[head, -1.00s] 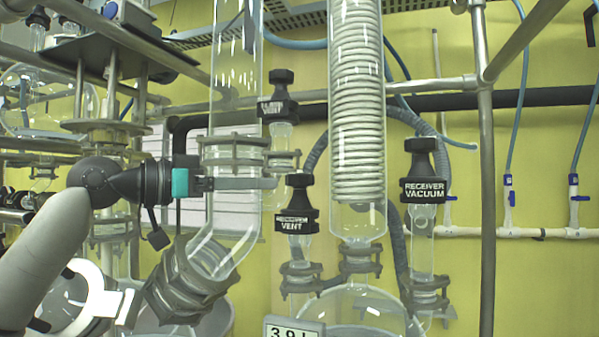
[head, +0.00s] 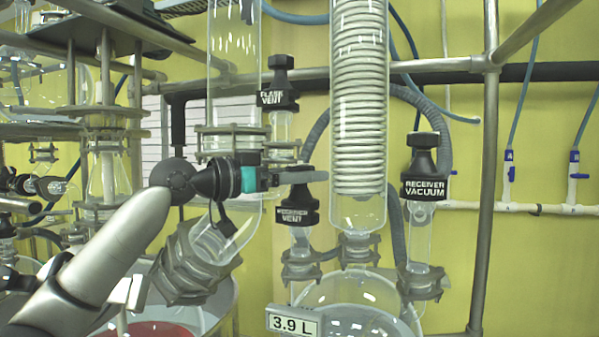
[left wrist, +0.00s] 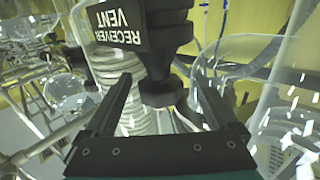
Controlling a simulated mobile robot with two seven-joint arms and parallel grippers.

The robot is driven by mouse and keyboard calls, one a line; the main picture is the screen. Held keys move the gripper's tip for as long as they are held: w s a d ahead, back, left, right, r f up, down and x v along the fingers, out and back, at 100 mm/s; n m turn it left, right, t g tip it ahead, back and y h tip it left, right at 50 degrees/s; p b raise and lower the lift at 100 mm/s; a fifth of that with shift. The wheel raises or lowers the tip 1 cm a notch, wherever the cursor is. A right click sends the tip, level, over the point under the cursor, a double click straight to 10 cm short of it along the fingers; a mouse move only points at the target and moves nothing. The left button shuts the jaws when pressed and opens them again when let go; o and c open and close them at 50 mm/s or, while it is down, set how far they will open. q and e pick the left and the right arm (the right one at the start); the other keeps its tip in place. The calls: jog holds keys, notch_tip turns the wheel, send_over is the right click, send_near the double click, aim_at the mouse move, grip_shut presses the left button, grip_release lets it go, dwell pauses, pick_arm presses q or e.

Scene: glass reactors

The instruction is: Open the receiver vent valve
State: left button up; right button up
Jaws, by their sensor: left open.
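The receiver vent valve (head: 298,210) is a black cap with a white label on a glass neck, in the middle of the head view. My left gripper (head: 312,175) reaches in from the left at the valve's top and hides its upper knob there. In the left wrist view the label of the receiver vent valve (left wrist: 127,27) shows upside down. Its black knob (left wrist: 163,92) lies between the two fingers of my left gripper (left wrist: 163,82). The fingers are open, with gaps visible on both sides of the knob. My right gripper is in neither view.
The flask vent valve (head: 278,98) stands just above and left. The receiver vacuum valve (head: 425,187) is to the right. A glass coil condenser (head: 358,110) rises close behind the gripper's right side. A wide glass tube (head: 235,75) and steel posts (head: 487,200) stand nearby.

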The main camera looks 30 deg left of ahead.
pick_arm(q)
jog(key=c, duration=1.4)
jog(key=shift+n+t+y, duration=0.3)
jog(key=shift+n+y, duration=0.1)
jog(key=shift+y, duration=0.3)
jog(key=shift+d+n+t+y+p, duration=0.1)
jog(key=shift+n+t+y+p, duration=0.35)
jog(key=shift+n+y, duration=0.6)
jog(key=shift+d+n+t+y+p, duration=0.15)
jog(key=shift+n+y+p, duration=0.5)
jog(key=shift+y, duration=0.7)
jog(key=n+y+p, duration=0.1)
jog(key=n+y, duration=0.1)
jog(key=y, duration=0.1)
jog(key=n+g+y+p, duration=0.1)
jog(key=n+y+p, duration=0.1)
jog(key=n+y, duration=0.1)
jog(key=shift+r+y, duration=0.1)
jog(key=shift+y, duration=0.6)
jog(key=n+g+y, duration=0.1)
jog(key=n+y, duration=0.1)
jog(key=y, duration=0.1)
jog(key=shift+g+y+p, duration=0.4)
jog(key=shift+a+f+n+g+y, duration=0.1)
jog(key=shift+n+g+y, duration=0.5)
jog(key=shift+n+y, duration=0.15)
jog(key=shift+a+f+n+g+y, duration=0.1)
jog(key=shift+n+g+y, duration=0.55)
jog(key=shift+y, duration=0.2)
